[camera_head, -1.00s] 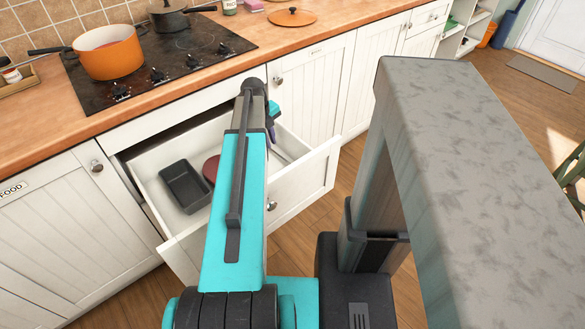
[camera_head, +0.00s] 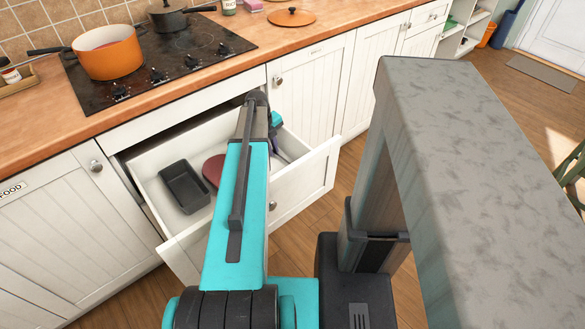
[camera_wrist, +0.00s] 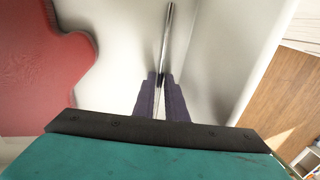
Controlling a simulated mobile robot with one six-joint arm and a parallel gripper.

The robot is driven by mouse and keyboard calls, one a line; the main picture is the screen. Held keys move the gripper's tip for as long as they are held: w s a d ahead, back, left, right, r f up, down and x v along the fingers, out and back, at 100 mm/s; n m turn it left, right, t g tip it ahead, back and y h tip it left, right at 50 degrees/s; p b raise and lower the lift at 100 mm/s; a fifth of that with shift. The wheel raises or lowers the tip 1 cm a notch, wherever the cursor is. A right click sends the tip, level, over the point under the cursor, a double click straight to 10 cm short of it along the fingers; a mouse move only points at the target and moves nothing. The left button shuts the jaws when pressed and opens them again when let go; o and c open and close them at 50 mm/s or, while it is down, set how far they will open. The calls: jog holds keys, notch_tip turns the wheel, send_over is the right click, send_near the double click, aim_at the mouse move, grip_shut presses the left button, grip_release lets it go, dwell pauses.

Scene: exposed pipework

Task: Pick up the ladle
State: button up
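The ladle (camera_wrist: 166,38) shows in the wrist view as a thin, shiny metal handle lying in the open drawer. It runs up from between the dark fingers of my gripper (camera_wrist: 160,78). The fingers stand close on both sides of the handle, but I cannot tell whether they touch it. The ladle's bowl is not visible.
A red item (camera_wrist: 40,60) lies in the drawer left of my gripper. A dark rectangular tin (camera_head: 184,187) lies further left. The drawer wall is close on the right of the fingers. The counter (camera_head: 235,92) overhangs behind, with an orange pot (camera_head: 108,55) on the hob.

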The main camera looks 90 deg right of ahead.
grip_shut()
notch_tip(320, 180, up, 18)
jog(key=shift+p, duration=0.3)
dwell(0.8)
dwell(0.3)
